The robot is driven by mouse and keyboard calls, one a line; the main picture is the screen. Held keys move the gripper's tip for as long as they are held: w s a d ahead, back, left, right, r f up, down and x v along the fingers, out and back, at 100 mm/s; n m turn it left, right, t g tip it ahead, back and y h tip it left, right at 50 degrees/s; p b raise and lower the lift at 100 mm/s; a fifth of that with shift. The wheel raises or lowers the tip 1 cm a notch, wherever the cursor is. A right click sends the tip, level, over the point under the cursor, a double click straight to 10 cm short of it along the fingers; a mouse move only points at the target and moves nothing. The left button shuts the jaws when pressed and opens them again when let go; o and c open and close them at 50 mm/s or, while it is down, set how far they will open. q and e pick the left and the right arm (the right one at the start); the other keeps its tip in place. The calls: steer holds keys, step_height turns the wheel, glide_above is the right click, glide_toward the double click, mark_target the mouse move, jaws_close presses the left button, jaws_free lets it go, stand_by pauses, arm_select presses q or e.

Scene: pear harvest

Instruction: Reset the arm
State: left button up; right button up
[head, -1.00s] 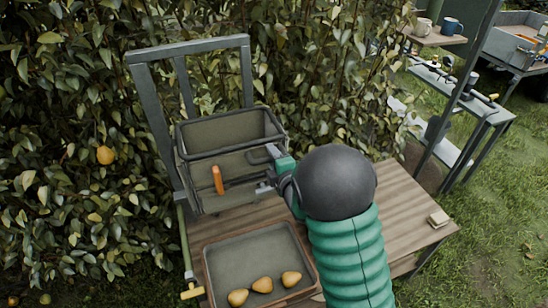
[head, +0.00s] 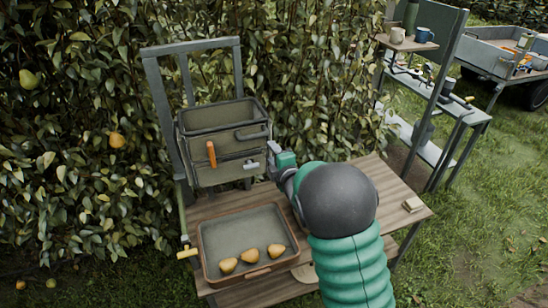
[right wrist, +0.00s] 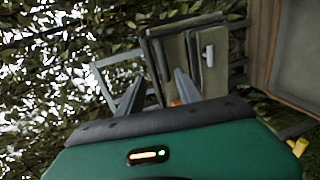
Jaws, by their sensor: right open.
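My right gripper (head: 271,157) is open and empty, just right of the grey-green bin (head: 222,116) on the wooden table. In the right wrist view its two grey fingers stand apart (right wrist: 158,92), with the bin (right wrist: 176,55) beyond them. The bin has dark rims, an orange handle (head: 211,154) on its front and a pale handle (head: 250,165) low at the right. The gripper appears close to the bin's right side; I cannot tell if they touch. My green right arm covers part of the table. My left gripper is not in view.
A brown-rimmed tray (head: 206,245) holds three yellow pears (head: 250,256) at the table front. A small wooden block (head: 412,204) lies at the table's right. A metal frame (head: 160,100) rises behind the bin. Foliage backs the table; shelves with mugs (head: 397,36) stand right.

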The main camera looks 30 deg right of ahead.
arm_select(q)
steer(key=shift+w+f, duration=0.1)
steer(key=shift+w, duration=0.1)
arm_select(e)
steer(key=s+a+f+m+g+y, duration=0.1)
steer(key=s+a+f+m+g, duration=0.3)
steer(key=s, duration=0.5)
steer(key=s+a+f+m+g+y, duration=0.1)
steer(key=s+a+f+m+g, duration=0.3)
steer(key=s+a, duration=0.4)
steer(key=s+a+f+m+g+y, duration=0.1)
steer(key=s+a+f+m+g, duration=0.3)
steer(key=s, duration=0.8)
steer(key=a+f+m, duration=0.1)
steer(key=a+m, duration=0.1)
steer(key=m, duration=0.1)
steer(key=shift+a+f+g+y, duration=0.3)
steer(key=shift+a+f, duration=0.05)
steer(key=shift+f, duration=0.05)
steer(key=shift+w+d, duration=0.1)
steer(key=shift+o, duration=0.2)
